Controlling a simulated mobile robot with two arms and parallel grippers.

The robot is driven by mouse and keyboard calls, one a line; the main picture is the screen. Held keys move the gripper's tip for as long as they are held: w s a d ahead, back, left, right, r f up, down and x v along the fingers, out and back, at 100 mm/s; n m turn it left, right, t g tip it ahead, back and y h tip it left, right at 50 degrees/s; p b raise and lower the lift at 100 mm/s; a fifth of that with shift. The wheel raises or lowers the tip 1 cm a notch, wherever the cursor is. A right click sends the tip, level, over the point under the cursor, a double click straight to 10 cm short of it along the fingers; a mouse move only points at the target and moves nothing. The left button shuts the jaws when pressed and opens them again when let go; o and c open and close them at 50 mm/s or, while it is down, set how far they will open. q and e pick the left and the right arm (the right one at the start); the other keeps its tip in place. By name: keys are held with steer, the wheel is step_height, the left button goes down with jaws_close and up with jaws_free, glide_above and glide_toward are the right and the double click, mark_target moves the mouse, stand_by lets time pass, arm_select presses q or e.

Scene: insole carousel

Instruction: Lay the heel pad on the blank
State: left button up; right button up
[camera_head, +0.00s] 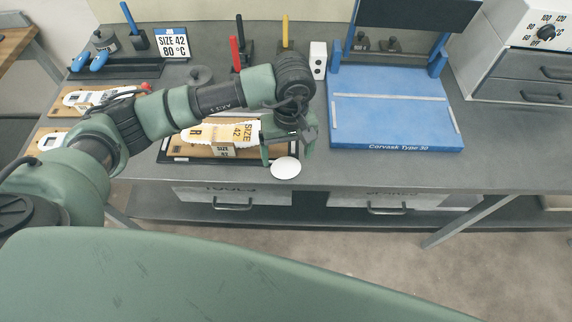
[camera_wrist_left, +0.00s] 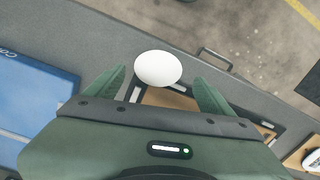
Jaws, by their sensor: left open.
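A white oval heel pad (camera_head: 285,168) is near the table's front edge, just right of the board with the blank. The blank (camera_head: 195,134) is a white insole shape marked R and SIZE 42, lying on a tan board in a dark tray (camera_head: 175,160); my left arm partly covers it. My left gripper (camera_head: 287,153) is open over the table's front, right at the pad. In the left wrist view the pad (camera_wrist_left: 158,69) shows between and just beyond the spread fingertips (camera_wrist_left: 160,82), with a gap on each side. My right gripper is not in view.
A blue press (camera_head: 395,110) stands to the right, with a white oven box (camera_head: 525,50) beyond it. More insoles on boards (camera_head: 90,98) lie at the left. Coloured upright handles and a SIZE 42 80 °C sign (camera_head: 172,43) stand at the back. Drawers (camera_head: 232,197) are below the tabletop.

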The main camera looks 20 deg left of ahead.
mark_target(286, 167)
arm_select(q)
steer(key=f+p, duration=0.1)
steer(key=f, duration=0.1)
steer(key=f+p, duration=0.1)
steer(key=f, duration=0.1)
steer(key=shift+w+a+f, duration=0.15)
steer(key=shift+w+f, duration=0.05)
steer(key=shift+f, duration=0.6)
steer(key=c, duration=1.2)
steer(key=shift+r, duration=0.15)
steer(key=shift+w+r, duration=0.1)
steer(key=shift+r, duration=0.5)
step_height(286, 167, up, 17)
steer(key=b, duration=0.5)
steer(key=s+a+f+m, duration=0.1)
steer(key=s+a+m, duration=0.1)
steer(key=s+a+f+m, duration=0.1)
steer(key=s+m, duration=0.1)
steer(key=s, duration=0.1)
steer(key=s+a+f+m, duration=0.1)
steer(key=s+a+m, duration=0.1)
steer(key=s, duration=0.1)
steer(key=shift+s+a+f, duration=0.15)
steer(key=shift+a+f, duration=0.2)
